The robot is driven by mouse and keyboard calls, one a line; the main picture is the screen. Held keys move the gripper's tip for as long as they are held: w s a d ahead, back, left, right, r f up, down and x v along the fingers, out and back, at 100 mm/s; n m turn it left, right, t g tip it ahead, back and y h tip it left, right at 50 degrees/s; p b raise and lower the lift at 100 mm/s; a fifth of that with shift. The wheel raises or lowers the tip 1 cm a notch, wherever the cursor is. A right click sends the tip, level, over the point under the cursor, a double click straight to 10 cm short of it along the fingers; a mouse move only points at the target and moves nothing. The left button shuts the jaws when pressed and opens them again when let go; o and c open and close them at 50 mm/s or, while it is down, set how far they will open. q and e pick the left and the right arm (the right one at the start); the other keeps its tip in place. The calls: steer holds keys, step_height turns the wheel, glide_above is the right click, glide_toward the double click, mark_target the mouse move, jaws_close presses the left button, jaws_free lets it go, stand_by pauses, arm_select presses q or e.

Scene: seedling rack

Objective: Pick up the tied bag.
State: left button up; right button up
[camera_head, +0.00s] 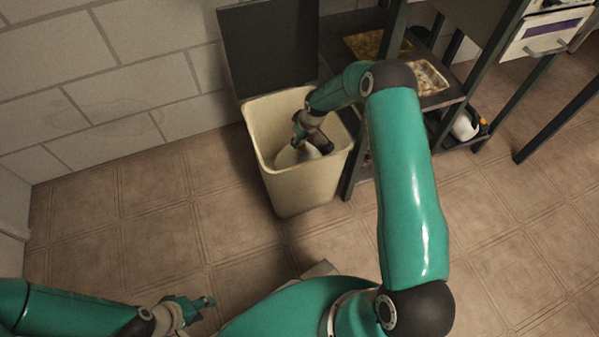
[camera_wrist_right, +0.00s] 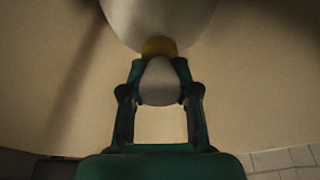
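The tied bag (camera_head: 289,157) is pale, with a yellow tie, and sits inside the cream bin (camera_head: 305,183). In the right wrist view, the bag (camera_wrist_right: 158,18) is at the top, with its yellow tie (camera_wrist_right: 160,47) and pale gathered top (camera_wrist_right: 160,84) towards me. My right gripper (camera_head: 303,147) reaches down into the bin. Its fingers (camera_wrist_right: 160,70) flank the gathered top closely on both sides and appear shut on it just by the tie. The bag's underside is hidden. My left gripper (camera_head: 203,303) is low at the left, over the floor and away from the bin; its finger opening is unclear.
A dark panel (camera_head: 268,45) stands behind the bin, near the block wall (camera_head: 120,78). A dark shelf rack (camera_head: 463,97) with trays (camera_head: 430,78) and a white bottle (camera_head: 464,125) stands close on the bin's right. The tiled floor (camera_head: 150,215) left of the bin is clear.

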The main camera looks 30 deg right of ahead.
jaws_close()
steer(key=shift+w+r, duration=0.1)
